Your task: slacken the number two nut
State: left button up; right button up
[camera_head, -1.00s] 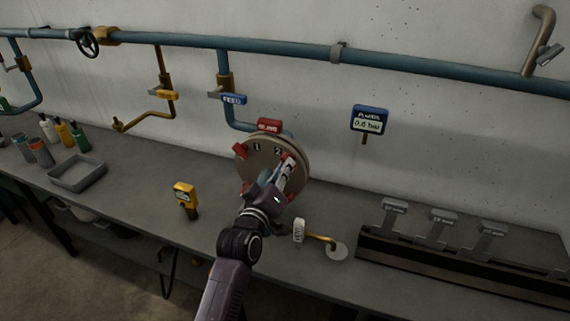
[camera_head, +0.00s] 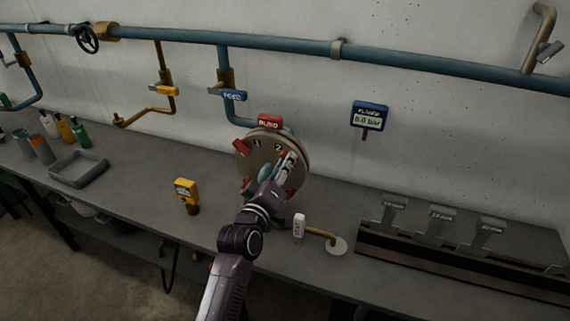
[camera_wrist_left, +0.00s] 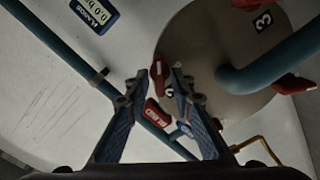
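A round tan flange plate (camera_head: 262,150) stands on the bench, with numbered red nuts around its rim. The number two nut shows red between my fingertips in the left wrist view (camera_wrist_left: 157,75), next to its partly covered number label. My left gripper (camera_head: 288,163) reaches up to the plate's upper right. In the left wrist view its two fingers (camera_wrist_left: 160,74) stand apart on either side of the nut, with a gap visible; contact cannot be told. The number one nut (camera_head: 240,149) is at the upper left. The lower part of the plate is hidden by my arm. My right gripper is not in view.
A red bleed tag (camera_head: 270,121) sits just above the plate. A blue feed handle (camera_head: 233,96) is on the pipe behind. The blue gauge (camera_head: 367,117) reads 0.0 bar.

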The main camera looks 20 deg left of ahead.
pick_arm(q)
jog(key=shift+s, duration=0.1)
jog(key=s, duration=1.1)
jog(key=shift+s+a, duration=0.2)
jog(key=shift+s, duration=0.2)
